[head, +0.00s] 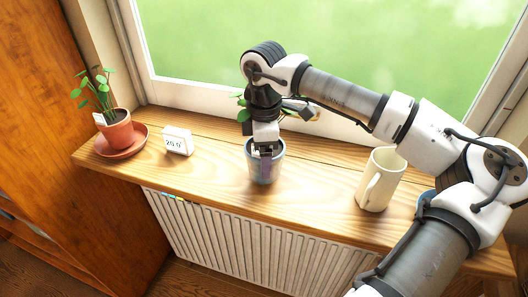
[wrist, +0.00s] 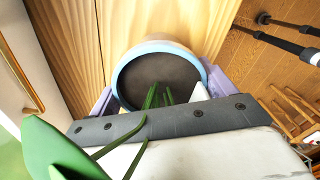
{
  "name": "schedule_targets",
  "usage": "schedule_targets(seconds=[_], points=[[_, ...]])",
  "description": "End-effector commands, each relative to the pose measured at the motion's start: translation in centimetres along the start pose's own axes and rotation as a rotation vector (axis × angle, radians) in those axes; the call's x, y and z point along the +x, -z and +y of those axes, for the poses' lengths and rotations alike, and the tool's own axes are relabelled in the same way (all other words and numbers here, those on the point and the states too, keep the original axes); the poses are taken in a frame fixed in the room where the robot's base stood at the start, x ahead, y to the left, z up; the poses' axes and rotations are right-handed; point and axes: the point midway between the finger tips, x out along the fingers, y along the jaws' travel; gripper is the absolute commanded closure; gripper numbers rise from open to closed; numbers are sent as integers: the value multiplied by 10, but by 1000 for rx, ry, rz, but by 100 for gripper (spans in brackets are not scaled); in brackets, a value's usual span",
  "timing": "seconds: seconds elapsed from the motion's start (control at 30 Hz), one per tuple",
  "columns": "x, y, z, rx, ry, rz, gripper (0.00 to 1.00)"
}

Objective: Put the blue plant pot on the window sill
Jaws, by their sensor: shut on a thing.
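The blue plant pot (head: 277,167) is upright at the middle of the wooden window sill (head: 217,172). I cannot tell whether its base touches the wood or is just above it. My gripper (head: 265,163) reaches down from above and is shut on the pot. In the wrist view, the pot's pale blue rim and dark soil (wrist: 155,78) sit between the purple fingers of my gripper (wrist: 160,90). Green stems rise from the soil, and a large leaf (wrist: 60,150) spreads at lower left. My wrist hides most of the plant in the head view.
A terracotta pot (head: 118,130) on a saucer (head: 133,147) and a small white display block (head: 178,141) stand to the left. A cream mug (head: 381,180) stands to the right. A blue thing (head: 427,197) is partly hidden by my arm. A radiator (head: 235,238) is below the sill.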

Motion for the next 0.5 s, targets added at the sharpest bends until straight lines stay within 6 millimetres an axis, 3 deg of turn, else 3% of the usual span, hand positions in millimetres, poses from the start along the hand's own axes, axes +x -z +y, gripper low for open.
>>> schedule_targets(seconds=[0.47, 0.5], points=[[13, 0, 0, 0, -2, 1, 58], [12, 0, 0, 0, 0, 1, 14]])
